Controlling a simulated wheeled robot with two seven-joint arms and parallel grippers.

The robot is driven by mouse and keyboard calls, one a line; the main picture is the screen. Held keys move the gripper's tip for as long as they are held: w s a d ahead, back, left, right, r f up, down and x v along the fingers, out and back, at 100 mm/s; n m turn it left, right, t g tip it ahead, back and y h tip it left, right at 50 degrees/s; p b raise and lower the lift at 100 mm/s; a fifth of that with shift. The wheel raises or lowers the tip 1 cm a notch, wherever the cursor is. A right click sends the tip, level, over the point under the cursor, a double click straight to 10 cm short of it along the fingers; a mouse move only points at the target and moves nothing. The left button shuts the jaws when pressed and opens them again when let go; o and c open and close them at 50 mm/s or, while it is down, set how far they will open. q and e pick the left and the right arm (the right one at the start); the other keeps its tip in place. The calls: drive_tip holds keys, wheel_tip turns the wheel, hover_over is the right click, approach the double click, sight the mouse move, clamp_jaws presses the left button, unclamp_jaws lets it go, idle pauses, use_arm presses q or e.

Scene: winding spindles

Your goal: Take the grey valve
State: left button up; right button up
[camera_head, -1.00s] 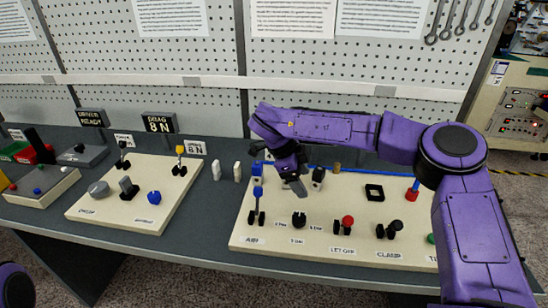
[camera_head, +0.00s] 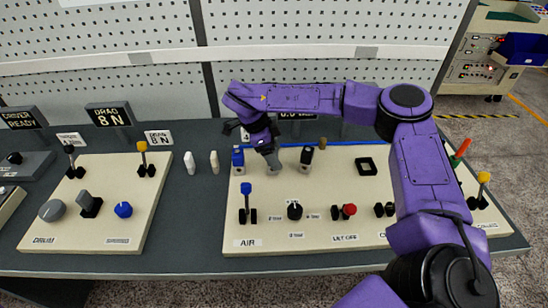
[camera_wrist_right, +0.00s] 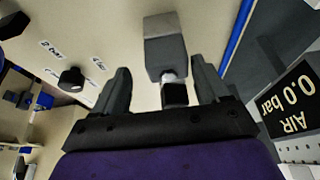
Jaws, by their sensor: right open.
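In the right wrist view a grey block (camera_wrist_right: 165,47), with a short white stem and a small black piece at its near end, lies between and just ahead of the fingers. It looks like the grey valve. My right gripper (camera_wrist_right: 160,88) is open, with a finger on either side and a gap to each. In the head view the right gripper (camera_head: 272,160) is over the back of the cream right panel, between a blue valve (camera_head: 238,158) and a dark one (camera_head: 307,156). My left gripper is not in view.
The cream right panel (camera_head: 345,180) has a blue lever (camera_head: 246,190), a black knob (camera_head: 294,210) and a red knob (camera_head: 349,210) in front. White and beige pegs (camera_head: 189,162) stand left of it. The air display (camera_wrist_right: 290,105) is close by at the back.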

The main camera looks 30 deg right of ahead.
drive_tip(key=f, duration=0.1)
drive_tip(key=w+f, duration=0.1)
drive_tip(key=d+f, duration=0.1)
drive_tip(key=shift+w+f, duration=0.2)
drive_tip(key=shift+f, duration=0.05)
drive_tip(key=shift+s+r, duration=0.15)
drive_tip(key=shift+s, duration=0.1)
drive_tip(key=shift+s+r, duration=0.15)
drive_tip(key=shift+s, duration=0.05)
drive_tip(key=shift+c, duration=0.9)
drive_tip(key=c, duration=0.6)
drive_tip(key=shift+w, duration=0.1)
drive_tip(key=c, duration=0.3)
drive_tip(key=shift+c, duration=0.2)
